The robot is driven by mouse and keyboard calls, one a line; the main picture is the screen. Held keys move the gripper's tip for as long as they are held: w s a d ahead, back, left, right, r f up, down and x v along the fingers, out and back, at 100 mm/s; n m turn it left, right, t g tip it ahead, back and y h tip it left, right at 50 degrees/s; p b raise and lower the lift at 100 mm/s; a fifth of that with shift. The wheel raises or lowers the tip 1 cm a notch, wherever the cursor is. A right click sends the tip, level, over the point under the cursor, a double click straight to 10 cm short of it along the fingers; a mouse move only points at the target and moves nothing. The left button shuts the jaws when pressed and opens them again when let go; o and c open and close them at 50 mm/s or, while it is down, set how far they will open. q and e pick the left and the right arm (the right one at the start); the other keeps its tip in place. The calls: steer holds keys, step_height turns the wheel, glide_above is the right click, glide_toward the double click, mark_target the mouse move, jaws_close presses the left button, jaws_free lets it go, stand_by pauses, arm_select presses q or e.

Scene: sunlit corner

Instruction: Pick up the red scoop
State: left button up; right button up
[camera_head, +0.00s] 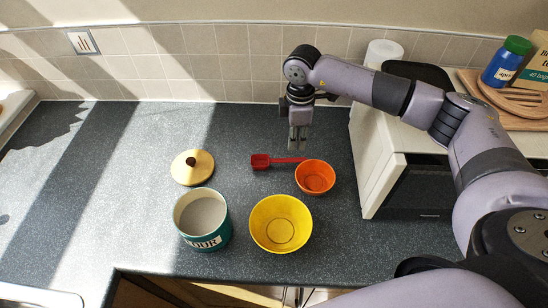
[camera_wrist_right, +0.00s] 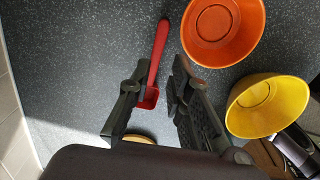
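The red scoop (camera_head: 261,161) lies on the dark counter, its head to the left and its handle pointing right to the orange bowl (camera_head: 315,176). My right gripper (camera_head: 297,146) points down, just behind the scoop's handle in the head view. In the right wrist view the right gripper (camera_wrist_right: 160,68) is open, with its two fingers apart. The red scoop (camera_wrist_right: 150,94) shows between the fingers there, its handle running up the picture. I cannot see contact, and the gap to the scoop is hard to judge. My left gripper is not clearly in view.
A yellow bowl (camera_head: 281,238) and a teal flour tin (camera_head: 203,240) stand in front of the scoop. A round yellow lid (camera_head: 192,182) lies to its left. A white microwave (camera_head: 378,165) stands at the right under my right arm. The counter's left side is free.

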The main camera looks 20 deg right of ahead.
mark_target(293, 159)
step_height(293, 159, down, 4)
steer(key=shift+r+p, duration=0.1)
steer(key=shift+p, duration=0.4)
steer(key=shift+f+p, duration=0.25)
steer(key=shift+p, duration=0.1)
step_height(293, 159, down, 4)
steer(key=shift+w+a+f+p, duration=0.15)
steer(key=shift+f+p, duration=0.05)
steer(key=shift+p, duration=0.85)
steer(key=shift+f, duration=0.2)
steer(key=shift+c, duration=0.6)
jaws_close()
